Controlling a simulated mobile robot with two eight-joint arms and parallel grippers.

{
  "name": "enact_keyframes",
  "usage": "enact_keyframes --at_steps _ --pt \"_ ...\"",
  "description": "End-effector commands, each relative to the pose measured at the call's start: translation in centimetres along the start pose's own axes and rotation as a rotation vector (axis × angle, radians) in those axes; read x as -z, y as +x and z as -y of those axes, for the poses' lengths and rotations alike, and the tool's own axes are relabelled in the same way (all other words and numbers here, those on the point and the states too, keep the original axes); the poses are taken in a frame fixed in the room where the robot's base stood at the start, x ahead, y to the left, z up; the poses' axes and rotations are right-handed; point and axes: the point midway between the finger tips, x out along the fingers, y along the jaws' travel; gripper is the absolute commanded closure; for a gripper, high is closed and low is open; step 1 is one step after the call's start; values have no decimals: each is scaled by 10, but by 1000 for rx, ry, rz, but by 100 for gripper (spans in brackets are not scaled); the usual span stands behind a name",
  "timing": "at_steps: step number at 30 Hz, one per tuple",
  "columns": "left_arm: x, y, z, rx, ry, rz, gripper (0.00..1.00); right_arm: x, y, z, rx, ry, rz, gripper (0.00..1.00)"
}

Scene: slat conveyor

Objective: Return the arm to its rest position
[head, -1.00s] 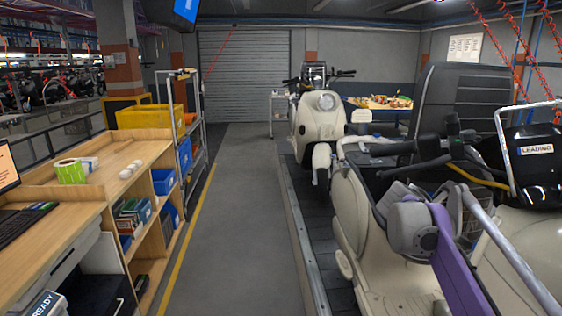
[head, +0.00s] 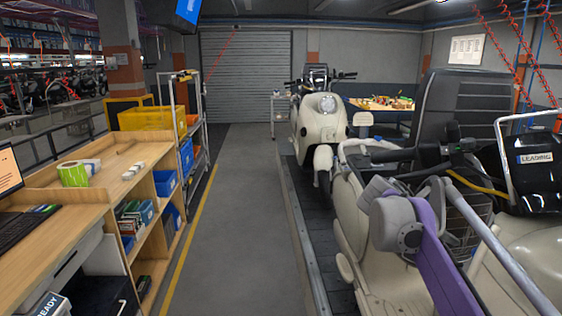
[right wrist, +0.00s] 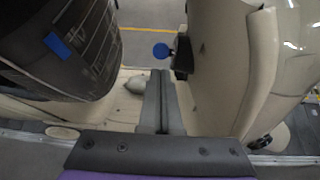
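My right arm (head: 428,245), with purple and grey links, reaches over the near cream scooter (head: 352,215) in the head view. Its gripper is hard to make out there. In the right wrist view my right gripper (right wrist: 161,76) shows two grey fingers side by side, shut with nothing visible between them. They point into the space between the scooter's dark seat (right wrist: 65,45) on the left and its cream front panel (right wrist: 232,80) on the right, above the cream footboard (right wrist: 118,103). Whether they touch the scooter cannot be told. My left gripper is not in view.
A second cream scooter (head: 325,120) stands farther along the conveyor. The wooden workbench (head: 75,235) with shelves is on the left, with a yellow bin (head: 145,118) behind. The grey aisle (head: 240,220) between is clear. A blue disc (right wrist: 161,51) shows near the front panel.

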Motion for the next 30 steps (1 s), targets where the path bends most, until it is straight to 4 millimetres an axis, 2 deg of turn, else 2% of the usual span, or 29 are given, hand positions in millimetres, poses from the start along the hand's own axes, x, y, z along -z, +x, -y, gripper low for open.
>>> enact_keyframes --at_steps 12,14,17,20,25,30 --pt "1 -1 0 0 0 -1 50 1 -3 1 -1 4 -2 100" --pt "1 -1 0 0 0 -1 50 4 -4 4 -5 23 -14 100" --pt "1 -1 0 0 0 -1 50 20 -5 16 -21 113 -70 100" --pt "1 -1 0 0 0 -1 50 51 -7 39 -38 280 -174 100" --pt "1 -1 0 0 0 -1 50 122 -14 88 -24 642 -404 100" --pt "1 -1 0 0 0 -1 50 197 -24 140 63 1010 -635 100"
